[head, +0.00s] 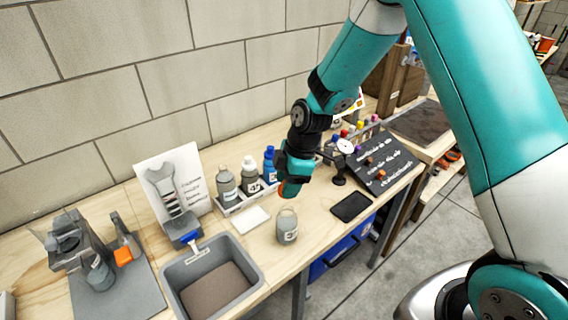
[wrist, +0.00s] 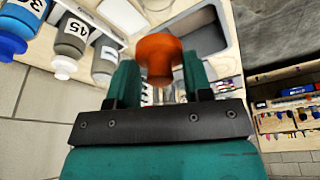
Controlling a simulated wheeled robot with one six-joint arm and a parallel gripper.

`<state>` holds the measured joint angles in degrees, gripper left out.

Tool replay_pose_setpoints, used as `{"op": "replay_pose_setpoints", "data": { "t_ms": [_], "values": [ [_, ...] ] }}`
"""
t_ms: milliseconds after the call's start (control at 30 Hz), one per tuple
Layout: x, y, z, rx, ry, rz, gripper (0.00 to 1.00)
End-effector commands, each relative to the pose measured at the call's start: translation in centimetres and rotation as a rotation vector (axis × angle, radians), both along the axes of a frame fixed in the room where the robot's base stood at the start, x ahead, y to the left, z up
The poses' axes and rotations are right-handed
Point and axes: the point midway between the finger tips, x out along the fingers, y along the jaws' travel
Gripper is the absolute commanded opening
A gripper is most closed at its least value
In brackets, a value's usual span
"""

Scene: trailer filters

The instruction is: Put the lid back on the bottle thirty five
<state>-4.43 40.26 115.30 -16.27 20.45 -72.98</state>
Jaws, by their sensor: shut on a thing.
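An orange lid (wrist: 159,57) sits between the two fingers of my gripper (wrist: 158,82) in the wrist view. In the head view my gripper (head: 291,186) points down, shut on the lid (head: 287,191), of which only a little shows. A grey bottle (head: 287,232) with a pale, lidless top stands upright on the bench just below and in front of my gripper. Its label is too small to read surely. The lid appears above the bottle top and apart from it.
A rack behind holds a grey bottle (head: 226,184), a dark bottle (head: 250,177) and a blue bottle (head: 269,165). A white pad (head: 251,220), a grey bin (head: 185,291) and a black pad (head: 352,207) lie around the lidless bottle. A dial on a stand (head: 343,148) is right of my gripper.

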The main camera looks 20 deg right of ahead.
Motion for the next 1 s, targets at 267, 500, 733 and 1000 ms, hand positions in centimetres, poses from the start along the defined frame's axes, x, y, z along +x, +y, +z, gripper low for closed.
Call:
{"op": "replay_pose_setpoints", "data": {
  "t_ms": [267,500,733,1000],
  "values": [
    [0.0,0.2,-1.8,-0.001,0.001,0.004,0.24],
    [0.0,0.1,-4.3,-0.001,0.001,0.001,0.25],
    [0.0,-0.1,-6.2,-0.001,0.000,-0.001,0.25],
    [0.0,0.0,-6.5,-0.001,-0.001,-0.001,0.25]
  ]
}}
